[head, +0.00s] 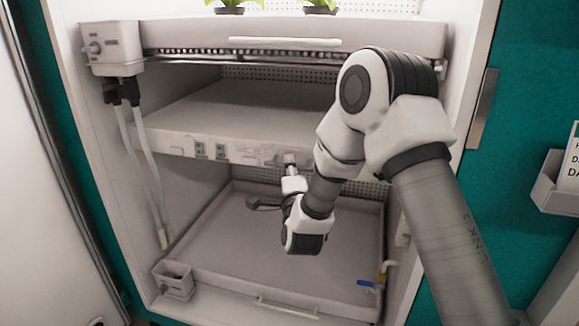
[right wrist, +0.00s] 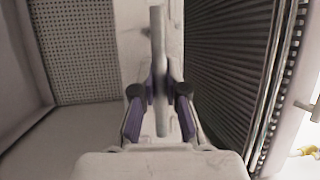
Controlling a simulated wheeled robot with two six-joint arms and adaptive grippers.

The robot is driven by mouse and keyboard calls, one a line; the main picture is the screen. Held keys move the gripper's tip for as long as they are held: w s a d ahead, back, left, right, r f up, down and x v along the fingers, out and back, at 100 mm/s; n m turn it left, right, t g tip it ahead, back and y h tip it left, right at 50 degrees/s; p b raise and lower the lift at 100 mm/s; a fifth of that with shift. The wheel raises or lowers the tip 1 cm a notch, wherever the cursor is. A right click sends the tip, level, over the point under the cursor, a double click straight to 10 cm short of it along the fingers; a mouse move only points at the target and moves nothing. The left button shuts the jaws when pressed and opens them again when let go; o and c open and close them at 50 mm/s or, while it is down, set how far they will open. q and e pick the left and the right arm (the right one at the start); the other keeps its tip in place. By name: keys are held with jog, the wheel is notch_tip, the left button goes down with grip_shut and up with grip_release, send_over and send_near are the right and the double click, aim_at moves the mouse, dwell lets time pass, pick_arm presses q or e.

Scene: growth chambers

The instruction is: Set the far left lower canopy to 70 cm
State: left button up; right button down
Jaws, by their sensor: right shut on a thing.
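The lower canopy (head: 185,143) is a pale, flat panel spanning the chamber between the upper tray and the lower tray, with small switches or sockets on its front edge. My right gripper (head: 290,162) is at the middle of that front edge, below my bent right arm. In the right wrist view, the right gripper (right wrist: 160,98) has its two purple-sided fingers closed on a grey bar handle (right wrist: 158,50), which stands out from the pale canopy edge. No height scale is readable. My left gripper is not in view.
The upper tray (head: 390,35) with plants (head: 230,5) is above. The lower tray (head: 220,245) is mostly bare, with a small dark item (head: 262,203) in it. Hoses (head: 145,165) hang at the left. A white holder (head: 560,185) is on the teal wall at right.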

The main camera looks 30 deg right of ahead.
notch_tip(320, 180, up, 16)
jog(key=p, duration=0.6)
jog(key=shift+f, duration=0.15)
jog(key=c, duration=1.2)
grip_release()
jog(key=v, duration=1.2)
